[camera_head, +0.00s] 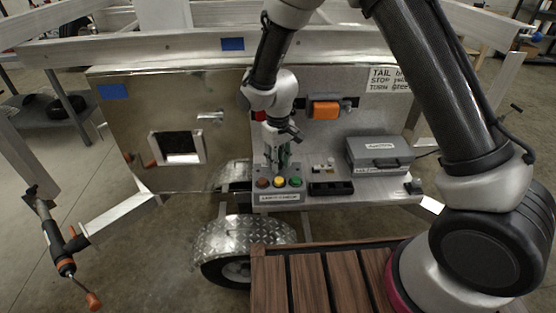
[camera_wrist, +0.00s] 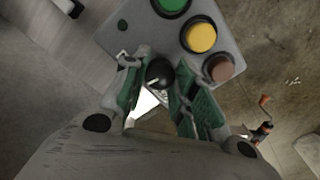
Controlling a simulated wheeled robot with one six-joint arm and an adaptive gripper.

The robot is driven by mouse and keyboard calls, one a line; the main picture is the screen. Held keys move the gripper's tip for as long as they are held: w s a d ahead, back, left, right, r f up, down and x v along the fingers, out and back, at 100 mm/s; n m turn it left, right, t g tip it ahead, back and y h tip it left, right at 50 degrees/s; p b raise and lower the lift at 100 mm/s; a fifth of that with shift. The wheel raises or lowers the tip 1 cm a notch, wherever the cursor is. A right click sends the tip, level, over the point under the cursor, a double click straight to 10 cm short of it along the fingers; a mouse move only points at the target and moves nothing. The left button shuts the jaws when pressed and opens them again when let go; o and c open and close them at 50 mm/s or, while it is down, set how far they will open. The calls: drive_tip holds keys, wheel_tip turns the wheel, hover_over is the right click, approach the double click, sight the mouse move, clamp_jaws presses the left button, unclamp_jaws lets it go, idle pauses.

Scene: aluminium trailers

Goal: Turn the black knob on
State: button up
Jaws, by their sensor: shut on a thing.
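The black knob (camera_wrist: 159,74) sits on the grey control box, between my gripper's green fingertips in the wrist view. My gripper (camera_wrist: 160,82) is shut on it, with a finger on either side. The control box (camera_head: 291,196) stands on the trailer's shelf in the head view, with brown, yellow and green buttons along its front. In the head view my gripper (camera_head: 277,163) reaches down behind these buttons and hides the knob. I cannot tell the knob's exact angle.
The yellow button (camera_wrist: 201,37), green button (camera_wrist: 172,5) and brown button (camera_wrist: 221,68) lie close to the fingers. A grey case (camera_head: 378,152) and a black block (camera_head: 331,188) stand to the right. An orange light (camera_head: 324,110) is on the panel behind.

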drive_tip(key=m, duration=0.6)
drive_tip(key=shift+m, duration=0.4)
idle(0.3)
drive_tip(key=o, duration=1.1)
drive_tip(key=shift+c, duration=0.2)
wheel_tip(320, 180, up, 12)
